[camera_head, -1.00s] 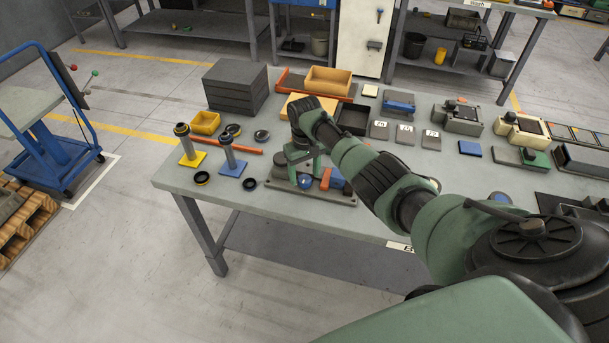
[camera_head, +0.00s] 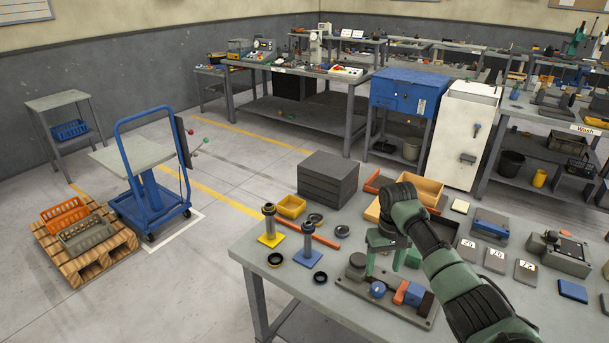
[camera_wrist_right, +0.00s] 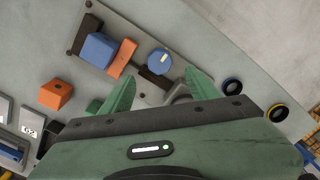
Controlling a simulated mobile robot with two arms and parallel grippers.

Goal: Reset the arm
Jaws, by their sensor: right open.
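My right arm reaches over the workbench in the head view. Its green gripper (camera_head: 386,258) is above a grey fixture plate (camera_head: 352,282), fingers apart and pointing down. In the right wrist view the two green fingers (camera_wrist_right: 153,82) are spread with nothing held between their tips. The plate carries a round blue knob (camera_head: 378,289), an orange block (camera_head: 400,292) and a blue block (camera_head: 415,295). The knob (camera_wrist_right: 160,62) shows beyond the fingertips in the wrist view; I see no contact. My left gripper is not in view.
Blue-based (camera_head: 308,242) and yellow-based (camera_head: 270,228) posts stand left of the plate, with dark rings nearby. Dark stacked slabs (camera_head: 328,178) and a wooden tray (camera_head: 420,189) are behind. An orange cube (camera_wrist_right: 56,93) shows in the wrist view. A blue cart (camera_head: 150,200) stands on the floor left.

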